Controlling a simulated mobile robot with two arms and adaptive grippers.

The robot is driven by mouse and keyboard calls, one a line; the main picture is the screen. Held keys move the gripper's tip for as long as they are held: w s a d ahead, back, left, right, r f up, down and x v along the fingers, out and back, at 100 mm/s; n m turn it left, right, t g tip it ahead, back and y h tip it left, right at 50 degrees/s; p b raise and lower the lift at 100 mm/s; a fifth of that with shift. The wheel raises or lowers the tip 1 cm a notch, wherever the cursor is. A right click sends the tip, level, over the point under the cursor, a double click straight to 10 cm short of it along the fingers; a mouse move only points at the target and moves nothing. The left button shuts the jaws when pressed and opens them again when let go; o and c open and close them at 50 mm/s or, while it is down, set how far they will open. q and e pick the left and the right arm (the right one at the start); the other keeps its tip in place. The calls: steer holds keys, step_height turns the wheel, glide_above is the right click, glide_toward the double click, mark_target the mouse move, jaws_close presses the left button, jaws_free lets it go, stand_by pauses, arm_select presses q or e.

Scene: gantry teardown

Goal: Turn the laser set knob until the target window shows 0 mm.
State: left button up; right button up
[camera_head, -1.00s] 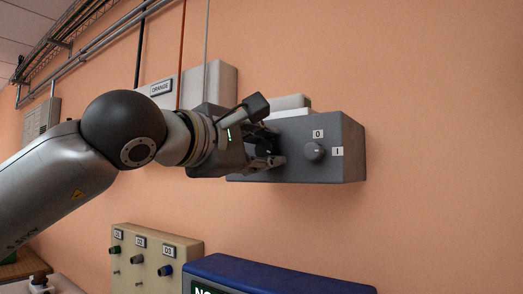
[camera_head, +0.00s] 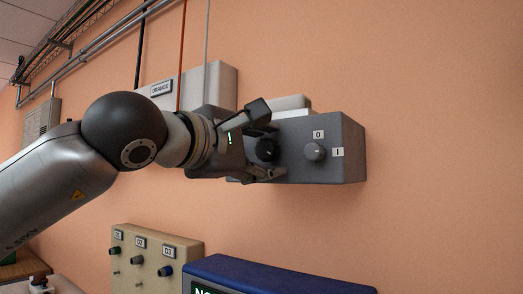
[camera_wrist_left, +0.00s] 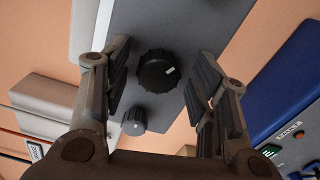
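A grey box (camera_head: 343,140) on the orange wall carries a large black ribbed knob (camera_head: 266,149) and a smaller grey knob (camera_head: 315,151) with labels 0 and I. The black knob (camera_wrist_left: 157,70) also shows in the left wrist view, with a white mark at its edge. My left gripper (camera_head: 264,139) is open at the black knob, one finger on each side. In the left wrist view clear gaps show between both fingers and the knob. I cannot make out a target window or its reading. My right gripper is not in view.
A blue unit (camera_head: 270,276) with a partly visible green display stands below. A beige panel (camera_head: 190,250) with several small knobs is at lower left. A pale box labelled ORANGE (camera_head: 225,85) is behind my left wrist. The wall to the right is clear.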

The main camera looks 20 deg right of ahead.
arm_select(q)
steer(key=shift+a+r, duration=0.1)
steer(key=v, duration=1.2)
